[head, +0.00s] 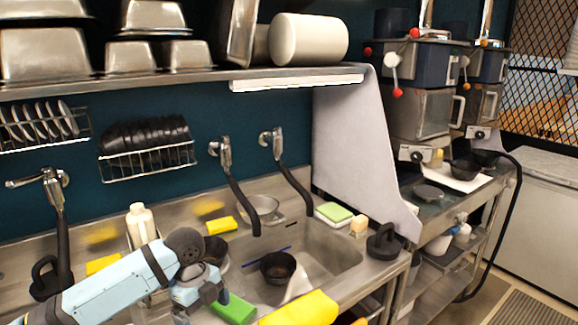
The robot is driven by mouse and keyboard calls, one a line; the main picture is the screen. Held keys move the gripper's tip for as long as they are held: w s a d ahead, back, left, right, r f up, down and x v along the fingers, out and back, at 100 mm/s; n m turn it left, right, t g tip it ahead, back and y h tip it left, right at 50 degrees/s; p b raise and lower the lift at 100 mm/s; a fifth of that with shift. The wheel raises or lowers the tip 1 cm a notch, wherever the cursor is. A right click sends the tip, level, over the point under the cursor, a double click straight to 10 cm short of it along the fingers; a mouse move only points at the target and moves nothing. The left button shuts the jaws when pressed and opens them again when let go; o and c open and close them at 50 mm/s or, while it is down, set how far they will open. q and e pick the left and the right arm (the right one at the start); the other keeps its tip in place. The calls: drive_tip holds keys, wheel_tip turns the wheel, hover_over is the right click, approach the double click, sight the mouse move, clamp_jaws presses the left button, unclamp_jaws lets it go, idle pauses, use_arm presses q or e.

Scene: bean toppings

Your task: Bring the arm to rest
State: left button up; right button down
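My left arm comes in from the lower left in the head view, light blue with dark joints. Its wrist is over the left part of the metal sink counter (330,290). My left gripper (190,312) hangs below the wrist near the bottom edge; its fingers are cut off or hidden, so I cannot tell whether it is open. A green sponge (235,309) is just to the right of it. My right gripper is not in view.
A dark bowl (278,267) sits in the sink basin, a yellow cloth (303,309) over the front edge. A white bottle (140,225) stands behind my arm. Black-hosed faucets (235,190) rise at the back. A grey partition (355,150) separates the machines (425,90) at right.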

use_arm(q)
drive_tip(key=s+d+f+n+t+h+p, duration=0.4)
drive_tip(key=s+d+f+n+t+h, duration=0.15)
drive_tip(key=s+d+f+n, duration=0.55)
drive_tip(key=s+a+f+n+t+y+p, duration=0.1)
drive_tip(key=s+a+f+n+t+y, duration=0.1)
drive_tip(key=s+a+n, duration=0.3)
drive_tip(key=s+a+f+n+t+y+p, duration=0.1)
drive_tip(key=s+a+f+n+t, duration=0.2)
drive_tip(key=s+a, duration=0.4)
drive_tip(key=s+n+t, duration=0.1)
drive_tip(key=s+n, duration=0.1)
drive_tip(key=s, duration=0.1)
drive_tip(key=shift+s+a+f+n+y+p, duration=0.2)
drive_tip(key=shift+a+f+n+y+p, duration=0.05)
drive_tip(key=shift+a+n+y+p, duration=0.1)
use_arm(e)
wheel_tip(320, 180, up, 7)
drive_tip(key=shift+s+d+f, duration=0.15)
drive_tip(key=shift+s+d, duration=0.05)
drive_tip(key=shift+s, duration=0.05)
use_arm(q)
drive_tip(key=shift+t, duration=0.25)
